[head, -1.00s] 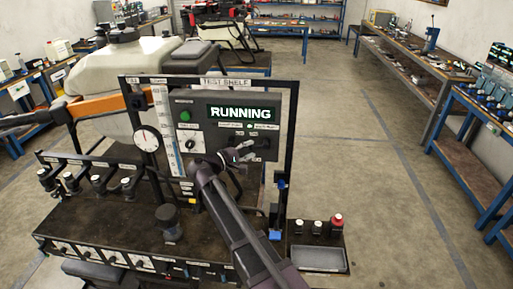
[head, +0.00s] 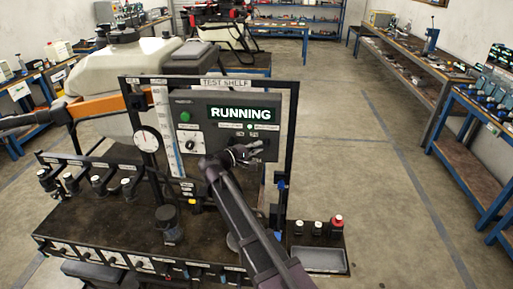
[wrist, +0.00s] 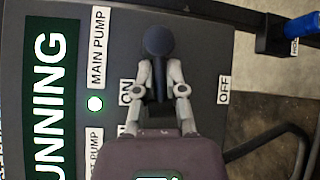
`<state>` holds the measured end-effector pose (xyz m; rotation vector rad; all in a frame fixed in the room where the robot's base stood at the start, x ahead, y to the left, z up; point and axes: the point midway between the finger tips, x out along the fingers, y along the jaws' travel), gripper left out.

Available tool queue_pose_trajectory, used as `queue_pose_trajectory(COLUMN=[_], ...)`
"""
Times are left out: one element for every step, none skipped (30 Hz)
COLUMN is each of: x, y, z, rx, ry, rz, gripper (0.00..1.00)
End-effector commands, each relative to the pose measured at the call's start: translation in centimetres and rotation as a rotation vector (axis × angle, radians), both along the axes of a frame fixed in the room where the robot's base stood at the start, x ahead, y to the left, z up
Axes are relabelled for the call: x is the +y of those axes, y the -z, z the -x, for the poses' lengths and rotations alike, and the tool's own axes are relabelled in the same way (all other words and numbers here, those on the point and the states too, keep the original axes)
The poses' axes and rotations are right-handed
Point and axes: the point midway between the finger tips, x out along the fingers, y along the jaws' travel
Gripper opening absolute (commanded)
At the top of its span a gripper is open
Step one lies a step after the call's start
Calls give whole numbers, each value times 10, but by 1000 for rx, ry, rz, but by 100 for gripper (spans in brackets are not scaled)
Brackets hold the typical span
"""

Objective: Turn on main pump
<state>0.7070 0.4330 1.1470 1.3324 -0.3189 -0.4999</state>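The test shelf's dark control panel (head: 190,105) has a lit display (head: 240,113) reading RUNNING. In the wrist view the MAIN PUMP label (wrist: 100,47) sits beside a lit green lamp (wrist: 95,103). An ON label (wrist: 127,91) and an OFF label (wrist: 223,90) lie on either side of a dark round-ended lever (wrist: 158,40), which is nearer ON. My gripper (wrist: 160,66) is at this lever, its two fingers angled inward with their tips against its sides; it appears shut on it. In the head view my gripper (head: 245,152) covers the panel's lower right.
A round gauge (head: 146,138) and a dial (head: 190,147) are left of my gripper. Black valves (head: 100,185) line the shelf's left. A red-capped bottle (head: 337,226) stands by a grey tray (head: 318,260) at right. The floor to the right is clear.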

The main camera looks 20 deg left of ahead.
Motion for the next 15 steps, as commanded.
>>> queue_pose_trajectory(x=[0, 0, 0, 0, 0, 0, 0, 0, 0, 0, 0, -1, 0, 0, 0], y=[0, 0, 0, 0, -1, -1, -2, -3, -4, -5, -5, -6, -6, -6, -6], z=[0, 0, 0, 0, 0, 0, 0, 0, 0, 0, 0, 0, 0, 0, 0], rx=[0, 0, 1, 0, 1, 3, 4, 6, 9, 12, 15, 19, 21, 23, 27], ry=[1, 1, 1, 0, 1, 1, 0, 1, 0, 0, 1, 0, 0, 0, 1], rz=[0, 0, 0, -1, -4, -9, -15, -24, -36, -47, -57, -73, -85, -96, -108], gripper=[0, 0, 0, 0, 0, 0, 0, 0, 0, 0, 0, 0, 0, 0, 0])
